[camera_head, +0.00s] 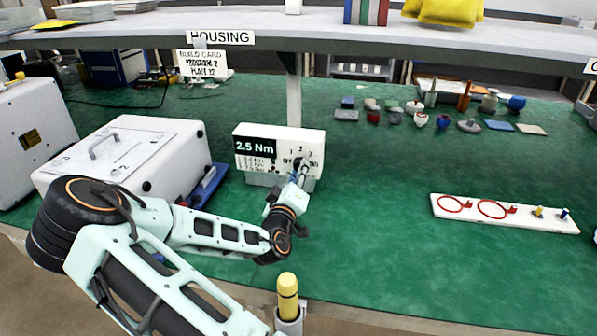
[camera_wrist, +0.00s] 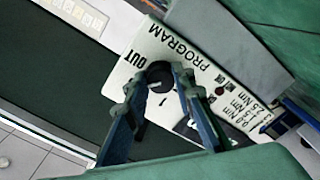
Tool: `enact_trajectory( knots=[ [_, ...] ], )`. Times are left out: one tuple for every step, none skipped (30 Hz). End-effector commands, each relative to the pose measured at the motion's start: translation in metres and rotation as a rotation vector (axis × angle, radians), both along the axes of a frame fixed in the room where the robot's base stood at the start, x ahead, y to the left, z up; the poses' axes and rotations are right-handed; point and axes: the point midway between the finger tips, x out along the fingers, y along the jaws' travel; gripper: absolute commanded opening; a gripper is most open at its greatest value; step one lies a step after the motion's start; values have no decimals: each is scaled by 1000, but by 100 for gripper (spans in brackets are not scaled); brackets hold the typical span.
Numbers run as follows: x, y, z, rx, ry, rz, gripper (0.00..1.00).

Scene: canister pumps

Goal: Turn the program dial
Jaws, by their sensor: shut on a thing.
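The program dial (camera_wrist: 159,76) is a dark round knob on the face of a white controller box (camera_head: 312,142). In the wrist view the face (camera_wrist: 165,45) carries the word PROGRAM, position marks and a list of Nm values. The box's black display (camera_head: 255,147) reads 2.5 Nm. My gripper (camera_wrist: 160,84) is shut on the dial, one finger on each side of it. In the head view my gripper (camera_head: 300,172) reaches the box's right part and partly hides the dial. Which mark the dial points to I cannot tell.
A build card (camera_head: 203,65) under the shelf reads program 2. A white case (camera_head: 130,155) stands left of the box. A white board with red rings (camera_head: 505,213) lies at the right, small parts (camera_head: 420,112) behind. The green bench between is clear. A yellow-topped bottle (camera_head: 288,292) stands at the front edge.

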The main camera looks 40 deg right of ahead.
Motion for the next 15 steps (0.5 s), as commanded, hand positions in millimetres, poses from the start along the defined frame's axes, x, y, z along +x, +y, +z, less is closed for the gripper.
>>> enact_trajectory(
  knots=[
    [0,0,1,-30,35,1,0],
    [0,0,1,-49,56,1,0],
    [0,0,1,-74,86,1,0],
    [0,0,1,-91,107,1,0],
    [0,0,1,-110,129,1,0],
    [0,0,1,-135,158,2,0],
    [0,0,2,-155,179,2,0],
    [0,0,2,-173,201,1,0],
    [0,0,2,-197,231,1,0],
    [0,0,1,-215,253,1,0],
    [0,0,2,-235,274,2,0],
    [0,0,2,-259,302,2,0],
    [0,0,2,-278,324,2,0],
    [0,0,2,-296,347,2,0],
    [0,0,2,-320,375,1,0]
  ],
)
